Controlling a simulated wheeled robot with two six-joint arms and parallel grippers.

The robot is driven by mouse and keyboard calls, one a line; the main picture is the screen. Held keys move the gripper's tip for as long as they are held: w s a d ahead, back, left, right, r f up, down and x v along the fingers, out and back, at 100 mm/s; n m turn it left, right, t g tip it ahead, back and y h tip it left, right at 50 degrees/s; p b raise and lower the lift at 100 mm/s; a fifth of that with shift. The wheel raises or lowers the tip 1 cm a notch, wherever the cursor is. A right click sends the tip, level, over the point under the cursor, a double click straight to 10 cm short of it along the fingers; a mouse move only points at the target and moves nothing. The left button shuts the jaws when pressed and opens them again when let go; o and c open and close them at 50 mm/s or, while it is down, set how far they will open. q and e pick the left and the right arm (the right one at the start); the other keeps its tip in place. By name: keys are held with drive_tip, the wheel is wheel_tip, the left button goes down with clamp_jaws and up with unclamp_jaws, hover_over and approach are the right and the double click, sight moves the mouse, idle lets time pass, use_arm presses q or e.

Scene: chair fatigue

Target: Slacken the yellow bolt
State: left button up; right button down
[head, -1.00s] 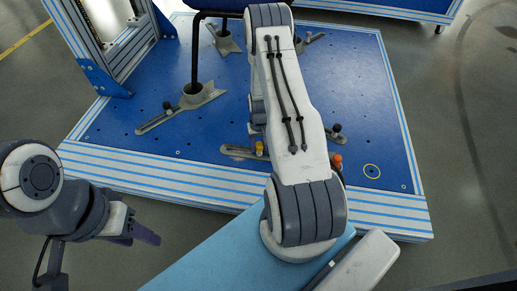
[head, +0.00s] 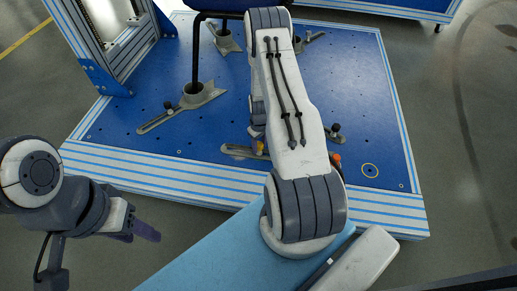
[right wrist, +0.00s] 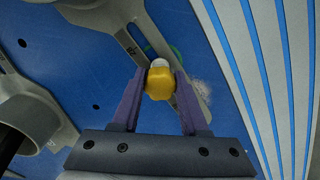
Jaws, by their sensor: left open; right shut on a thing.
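The yellow bolt (right wrist: 159,84) has a lobed knob head and stands at a grey slotted clamp foot (right wrist: 118,28) on the blue platform. My right gripper (right wrist: 160,75) is shut on the yellow bolt, with one purple finger on each side of its head. In the head view the yellow bolt (head: 260,147) shows just left of my right arm, which hides the right gripper. My left gripper (head: 145,232) is open and empty, low at the left, in front of the platform's striped edge.
An orange bolt (head: 336,160) stands right of my right arm. Dark bolts (head: 168,105) sit on other clamp feet. The blue platform (head: 365,95) carries a dark chair frame (head: 194,55). A metal upright (head: 95,45) stands at the left. The platform's right side is mostly clear.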

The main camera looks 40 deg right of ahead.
drive_tip(key=shift+r+n+p, duration=0.15)
drive_tip(key=shift+n+p, duration=0.2)
drive_tip(key=shift+n, duration=1.65)
drive_tip(key=shift+c, duration=2.2)
unclamp_jaws()
drive_tip(key=shift+m+p, duration=0.6)
drive_tip(key=shift+m, duration=1.5)
